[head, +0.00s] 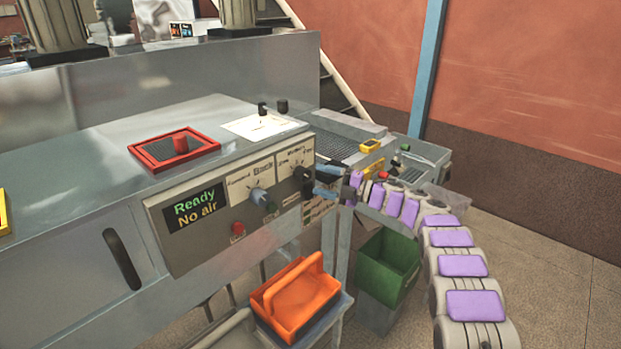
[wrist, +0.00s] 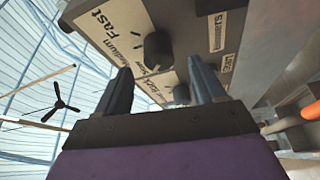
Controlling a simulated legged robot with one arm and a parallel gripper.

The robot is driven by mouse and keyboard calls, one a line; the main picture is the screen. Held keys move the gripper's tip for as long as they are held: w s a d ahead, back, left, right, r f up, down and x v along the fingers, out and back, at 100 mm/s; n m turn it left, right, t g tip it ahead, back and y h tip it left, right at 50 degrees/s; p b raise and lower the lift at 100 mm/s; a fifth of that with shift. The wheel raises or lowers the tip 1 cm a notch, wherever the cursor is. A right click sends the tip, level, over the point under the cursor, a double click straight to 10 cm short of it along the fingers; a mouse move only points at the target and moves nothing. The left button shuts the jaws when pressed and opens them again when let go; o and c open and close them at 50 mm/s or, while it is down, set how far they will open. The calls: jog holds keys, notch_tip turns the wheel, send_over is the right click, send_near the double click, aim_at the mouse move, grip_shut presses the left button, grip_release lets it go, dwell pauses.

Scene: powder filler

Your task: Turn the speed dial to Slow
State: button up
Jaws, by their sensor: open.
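The speed dial (wrist: 158,50) is a black knob on a pale label printed Fast, Medium and Slow in the wrist view. I cannot tell for sure which word its pointer faces. In the head view, the dial (head: 297,172) sits at the upper right of the beige control panel (head: 190,253). My gripper (head: 314,179) is at the panel's right end, just right of the dial. In the wrist view, my gripper (wrist: 161,66) has its fingers apart, with the dial seen beyond and between the tips. I see no contact.
A second dial (head: 258,196), a red button (head: 237,228) and a display (head: 195,208) reading "Ready No air" are on the panel. An orange caddy (head: 300,297) and a green bin (head: 388,266) stand below. My purple-plated arm curves in from the right.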

jog(key=p+v, duration=0.1)
jog(key=v, duration=1.1)
jog(key=shift+f, duration=0.1)
